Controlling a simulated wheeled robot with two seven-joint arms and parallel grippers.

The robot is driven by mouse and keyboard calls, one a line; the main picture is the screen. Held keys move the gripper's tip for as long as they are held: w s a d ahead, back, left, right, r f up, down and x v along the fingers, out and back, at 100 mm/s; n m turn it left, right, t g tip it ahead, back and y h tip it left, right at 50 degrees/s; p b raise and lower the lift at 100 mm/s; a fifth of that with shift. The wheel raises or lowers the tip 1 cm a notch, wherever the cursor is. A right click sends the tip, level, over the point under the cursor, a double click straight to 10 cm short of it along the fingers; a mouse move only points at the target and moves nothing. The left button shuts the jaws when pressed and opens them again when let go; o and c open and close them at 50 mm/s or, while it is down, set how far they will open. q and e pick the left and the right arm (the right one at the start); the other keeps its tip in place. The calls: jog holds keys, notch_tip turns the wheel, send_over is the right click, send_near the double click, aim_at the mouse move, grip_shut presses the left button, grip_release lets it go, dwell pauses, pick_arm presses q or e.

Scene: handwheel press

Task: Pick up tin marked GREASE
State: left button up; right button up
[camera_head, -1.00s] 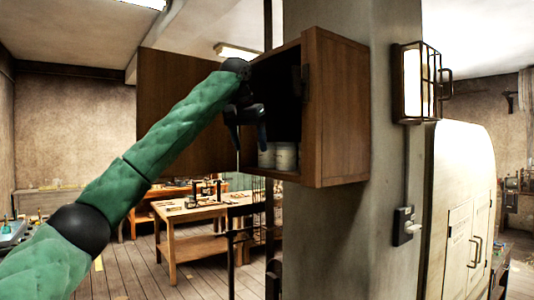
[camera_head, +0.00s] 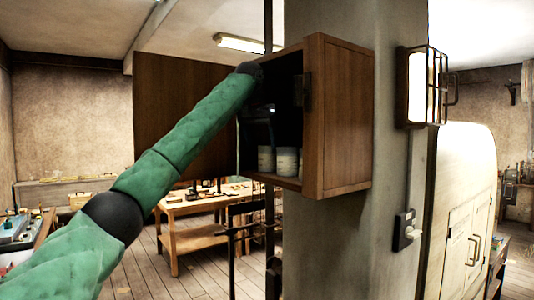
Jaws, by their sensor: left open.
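Pale tins stand on the floor of the open wooden wall cabinet (camera_head: 342,120): a left tin (camera_head: 265,159), a middle tin (camera_head: 287,161) and a sliver of another at the right, partly hidden by the cabinet's side. Their markings are too small to read, so I cannot tell which is GREASE. My left gripper (camera_head: 262,115) is at the cabinet's dark opening, above the left tin. It is open and hard to make out against the shadow. I see no tin held. My right gripper is not in view.
The cabinet door (camera_head: 175,120) hangs open to the left, behind my left arm. The cabinet is on a grey pillar (camera_head: 385,200) with a caged lamp (camera_head: 420,88). A wooden workbench (camera_head: 195,208) stands farther back.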

aim_at(268, 152)
pick_arm(q)
jog(key=w+p, duration=0.1)
jog(key=w+d, duration=0.1)
jog(key=shift+w+d+p, duration=0.2)
jog(key=shift+w+p, duration=0.15)
jog(key=shift+p, duration=0.05)
jog(key=shift+w, duration=0.3)
jog(key=shift+d+f+p, duration=0.1)
jog(key=shift+f+p, duration=0.25)
jog(key=shift+p, duration=0.1)
jog(key=p+x, duration=0.2)
jog(key=x, duration=0.2)
jog(key=shift+w, duration=0.15)
jog(key=shift+f, duration=0.2)
jog(key=shift+c, duration=0.2)
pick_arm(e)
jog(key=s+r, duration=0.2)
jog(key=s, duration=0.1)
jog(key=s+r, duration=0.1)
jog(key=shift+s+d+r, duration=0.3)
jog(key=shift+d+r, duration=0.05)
pick_arm(q)
jog(key=c, duration=0.9)
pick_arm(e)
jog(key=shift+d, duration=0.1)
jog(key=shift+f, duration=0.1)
